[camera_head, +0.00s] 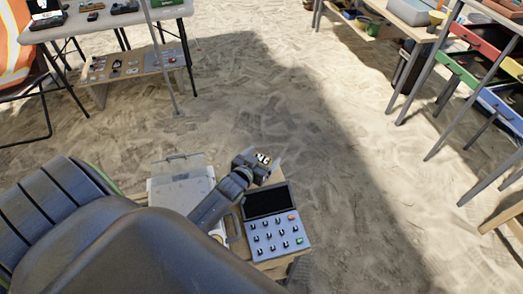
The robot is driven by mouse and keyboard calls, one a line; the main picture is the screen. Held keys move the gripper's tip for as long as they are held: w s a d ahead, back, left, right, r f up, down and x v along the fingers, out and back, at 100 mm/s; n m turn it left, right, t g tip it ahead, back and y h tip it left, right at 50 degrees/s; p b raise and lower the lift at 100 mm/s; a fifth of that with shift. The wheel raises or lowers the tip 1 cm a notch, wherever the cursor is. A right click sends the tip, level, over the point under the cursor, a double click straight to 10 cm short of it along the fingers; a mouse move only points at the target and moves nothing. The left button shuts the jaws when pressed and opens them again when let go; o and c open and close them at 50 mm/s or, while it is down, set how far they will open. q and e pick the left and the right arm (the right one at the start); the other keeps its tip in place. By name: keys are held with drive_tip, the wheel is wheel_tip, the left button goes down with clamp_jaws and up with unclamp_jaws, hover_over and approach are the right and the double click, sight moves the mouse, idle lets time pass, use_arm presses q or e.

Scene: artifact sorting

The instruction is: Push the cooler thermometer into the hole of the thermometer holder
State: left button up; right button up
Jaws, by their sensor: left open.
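My left gripper (266,163) is open, at the end of the dark arm that reaches up from the lower left. It is above the far edge of a small wooden table (271,265), just beyond a device with a dark screen. I cannot make out a thermometer or a thermometer holder in this view. My arm hides part of the small table. My right gripper is not in view.
The grey button device (277,233) and a pale clear-lidded box (178,178) are on the small table. A white table (105,22) stands at the far left, and coloured drawers (474,39) at the right. Open sand lies between.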

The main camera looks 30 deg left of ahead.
use_arm(q)
drive_tip(key=shift+s, duration=0.1)
drive_tip(key=v, duration=1.7)
drive_tip(key=shift+s, duration=0.1)
